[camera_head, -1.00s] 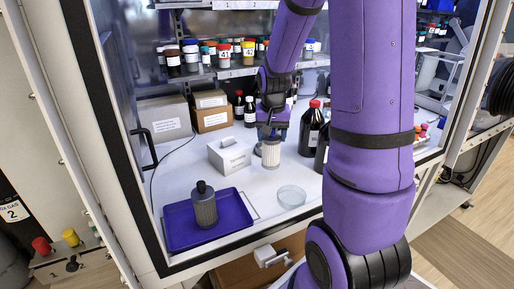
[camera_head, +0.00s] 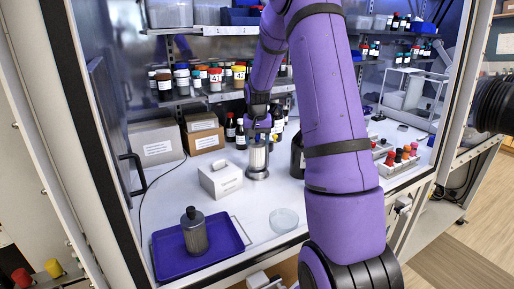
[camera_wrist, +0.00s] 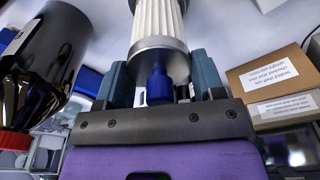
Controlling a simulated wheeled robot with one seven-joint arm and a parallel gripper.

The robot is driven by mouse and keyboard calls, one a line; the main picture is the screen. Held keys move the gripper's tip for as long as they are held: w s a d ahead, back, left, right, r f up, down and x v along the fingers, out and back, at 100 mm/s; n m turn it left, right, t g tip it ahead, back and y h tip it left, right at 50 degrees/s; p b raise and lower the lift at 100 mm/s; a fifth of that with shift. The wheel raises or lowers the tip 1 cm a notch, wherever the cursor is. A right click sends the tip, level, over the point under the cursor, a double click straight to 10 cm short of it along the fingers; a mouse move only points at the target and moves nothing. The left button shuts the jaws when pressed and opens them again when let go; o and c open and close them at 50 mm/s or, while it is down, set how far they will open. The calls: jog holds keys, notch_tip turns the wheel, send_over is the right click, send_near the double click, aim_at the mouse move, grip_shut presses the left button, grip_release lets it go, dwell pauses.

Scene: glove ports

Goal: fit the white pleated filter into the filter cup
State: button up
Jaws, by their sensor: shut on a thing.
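The white pleated filter (camera_wrist: 158,22) has a metal end cap and a blue knob (camera_wrist: 159,86), which sits between my gripper's fingers (camera_wrist: 160,88) in the wrist view. In the head view my gripper (camera_head: 258,134) holds the filter (camera_head: 257,156) upright, knob end up. A round metal base (camera_head: 257,174), which looks like the filter cup, shows directly below the filter. I cannot tell whether the filter's lower end is inside it or just above it. The filter's far end is cut off in the wrist view.
A white box (camera_head: 220,179) stands left of the filter. A dark bottle (camera_head: 297,158) stands close on the right. A blue tray (camera_head: 163,262) with a grey canister (camera_head: 195,237) is front left, a glass dish (camera_head: 284,221) front centre. Labelled cartons (camera_head: 156,145) stand behind.

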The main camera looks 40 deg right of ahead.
jog(key=shift+w+d, duration=0.4)
jog(key=shift+f, duration=1.75)
jog(key=shift+f, duration=0.1)
jog(key=o, duration=1.3)
